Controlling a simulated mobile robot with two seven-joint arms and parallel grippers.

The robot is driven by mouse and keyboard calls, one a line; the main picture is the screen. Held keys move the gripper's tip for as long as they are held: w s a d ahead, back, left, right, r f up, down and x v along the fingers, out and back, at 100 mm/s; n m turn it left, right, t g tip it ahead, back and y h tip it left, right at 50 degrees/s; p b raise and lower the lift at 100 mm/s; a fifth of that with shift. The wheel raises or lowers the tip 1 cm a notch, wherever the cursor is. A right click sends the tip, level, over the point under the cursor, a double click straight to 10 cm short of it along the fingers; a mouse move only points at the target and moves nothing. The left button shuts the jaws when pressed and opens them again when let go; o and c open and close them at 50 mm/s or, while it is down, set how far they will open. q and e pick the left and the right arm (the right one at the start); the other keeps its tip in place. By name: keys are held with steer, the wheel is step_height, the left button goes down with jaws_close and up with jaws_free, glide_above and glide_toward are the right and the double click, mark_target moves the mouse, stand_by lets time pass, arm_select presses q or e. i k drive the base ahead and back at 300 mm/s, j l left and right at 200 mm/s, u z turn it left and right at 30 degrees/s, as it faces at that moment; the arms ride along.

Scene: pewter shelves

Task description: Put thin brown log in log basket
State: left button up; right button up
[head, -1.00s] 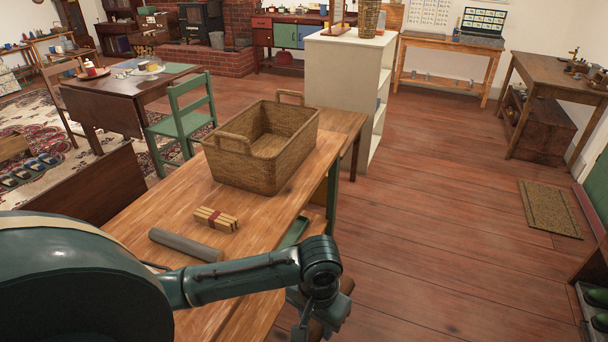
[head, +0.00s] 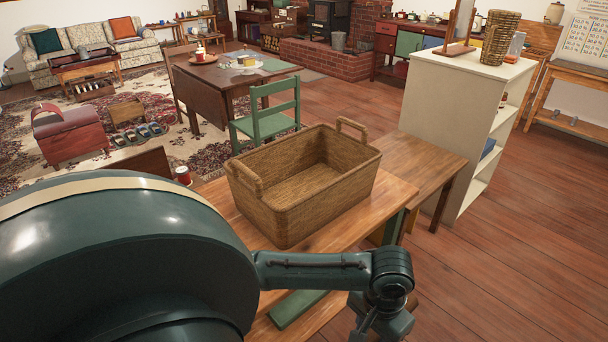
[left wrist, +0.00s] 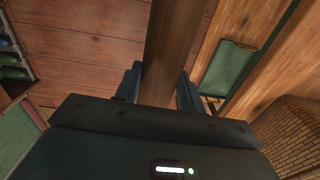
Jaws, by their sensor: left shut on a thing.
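The thin brown log (left wrist: 172,45) is upright in the left wrist view, between the two fingers of my left gripper (left wrist: 159,86), which is shut on it. The log does not show in the head view. There my left arm comes in from the left, with its wrist over the table's front right edge and the fingers cut off below. The log basket (head: 290,218) is an open brown wicker basket with two end handles, and it looks empty. It stands on the wooden table beyond my arm. Its woven side also shows at the lower right of the left wrist view (left wrist: 292,140). My right gripper is not in view.
The wooden table (head: 405,165) bears the basket. A green flat piece (head: 297,306) lies by its near edge, and a white shelf unit (head: 450,110) stands behind it at the right. A green chair (head: 267,122) is behind the basket. Floor at the right is clear.

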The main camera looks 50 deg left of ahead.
mark_target(298, 193)
steer(key=i+l+u, duration=0.15)
steer(key=i+u, duration=0.3)
steer(key=i+l+u, duration=0.2)
steer(key=u, duration=0.3)
steer(key=i+l+u, duration=0.25)
steer(key=u, duration=0.2)
steer(key=i+l+u, duration=0.15)
steer(key=l+u, duration=0.3)
steer(key=i+l+u, duration=0.1)
steer(key=l+u, duration=0.2)
steer(key=l, duration=0.15)
steer(key=l+u, duration=0.3)
steer(key=l, duration=0.15)
steer(key=i, duration=0.05)
